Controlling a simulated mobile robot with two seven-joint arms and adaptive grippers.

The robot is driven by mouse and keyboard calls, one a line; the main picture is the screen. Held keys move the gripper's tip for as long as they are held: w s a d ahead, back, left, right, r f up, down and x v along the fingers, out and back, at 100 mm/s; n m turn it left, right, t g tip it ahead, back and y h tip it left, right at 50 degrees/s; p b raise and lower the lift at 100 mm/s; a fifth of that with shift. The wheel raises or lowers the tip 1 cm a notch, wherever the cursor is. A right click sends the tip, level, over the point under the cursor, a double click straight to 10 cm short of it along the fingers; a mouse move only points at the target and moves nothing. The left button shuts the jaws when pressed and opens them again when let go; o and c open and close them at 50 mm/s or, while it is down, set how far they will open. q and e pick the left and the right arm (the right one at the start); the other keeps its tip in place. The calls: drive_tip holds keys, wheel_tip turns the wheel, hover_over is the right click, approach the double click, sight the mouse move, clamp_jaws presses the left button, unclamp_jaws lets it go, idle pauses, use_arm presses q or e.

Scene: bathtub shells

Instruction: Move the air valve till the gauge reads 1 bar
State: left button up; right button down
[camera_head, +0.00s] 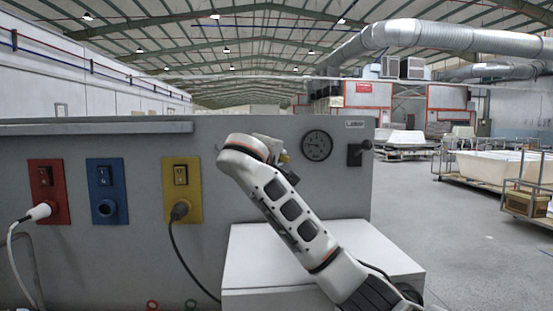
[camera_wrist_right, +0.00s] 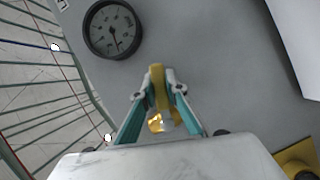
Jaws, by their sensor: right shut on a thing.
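The air valve's yellow handle (camera_wrist_right: 158,76) shows in the right wrist view, with a brass part (camera_wrist_right: 157,123) below it. My right gripper (camera_wrist_right: 159,92) is shut on the handle, one teal finger on each side. The round dark gauge (camera_head: 316,145) is on the grey panel, just right of my right wrist in the head view. It also shows in the right wrist view (camera_wrist_right: 113,30), turned with the camera. Its needle is visible, but the numbers are too small to read surely. In the head view my arm hides most of the valve. My left gripper is out of view.
The grey panel (camera_head: 230,135) carries red (camera_head: 62,178), blue (camera_head: 121,174) and yellow (camera_head: 167,176) socket plates, with cables plugged into the red and yellow ones. A dark switch (camera_head: 355,154) is right of the gauge. A white box (camera_head: 258,250) stands below my arm.

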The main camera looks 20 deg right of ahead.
idle(0.5)
drive_tip(key=c, duration=2)
unclamp_jaws()
drive_tip(key=shift+v, duration=6)
